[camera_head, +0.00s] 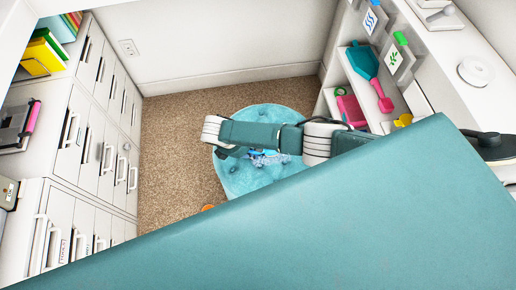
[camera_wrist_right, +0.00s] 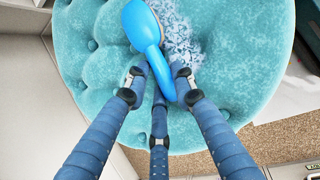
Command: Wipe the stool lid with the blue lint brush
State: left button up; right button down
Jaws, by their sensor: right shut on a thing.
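The stool lid (camera_head: 238,176) is a round, tufted teal cushion, partly hidden under my right arm in the head view. It fills most of the right wrist view (camera_wrist_right: 250,50). Whitish lint (camera_wrist_right: 181,45) lies on the lid, right of the brush head. The blue lint brush (camera_wrist_right: 141,24) is held by its handle in my right gripper (camera_wrist_right: 160,82), whose fingers close around it. The brush head is over the lid beside the lint; I cannot tell whether it touches. A bit of blue (camera_head: 264,154) shows below my arm in the head view. My left gripper is not in view.
White drawer cabinets (camera_head: 92,130) line the left. Shelves at right hold a teal dustpan-like tool (camera_head: 363,62) and a pink item (camera_head: 351,110). An iron (camera_head: 492,146) is at far right. Brown carpet (camera_head: 172,150) is free left of the stool. A large teal surface hides the bottom.

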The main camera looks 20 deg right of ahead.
jog(key=shift+w+a+f+b, duration=0.1)
jog(key=shift+a+b, duration=0.1)
jog(key=shift+a, duration=0.4)
jog(key=shift+w+a+r+b, duration=0.1)
jog(key=shift+a+b, duration=0.15)
jog(key=shift+a, duration=0.3)
jog(key=shift+w+a+f+b, duration=0.1)
jog(key=shift+a+b, duration=0.1)
jog(key=shift+a, duration=0.4)
jog(key=shift+w+a, duration=0.15)
jog(key=shift+a, duration=0.45)
jog(key=shift+w+a+b, duration=0.1)
jog(key=shift+a+b, duration=0.4)
jog(key=shift+b, duration=0.05)
jog(key=shift+s+d+r+p, duration=0.2)
jog(key=shift+s+d+p, duration=0.1)
jog(key=shift+d+p, duration=0.5)
jog(key=shift+s+d+p, duration=0.3)
jog(key=shift+d+p, duration=0.25)
jog(key=shift+s+d+p, duration=0.25)
jog(key=shift+d+p, duration=0.3)
jog(key=shift+d+f, duration=0.2)
jog(key=shift+d, duration=0.15)
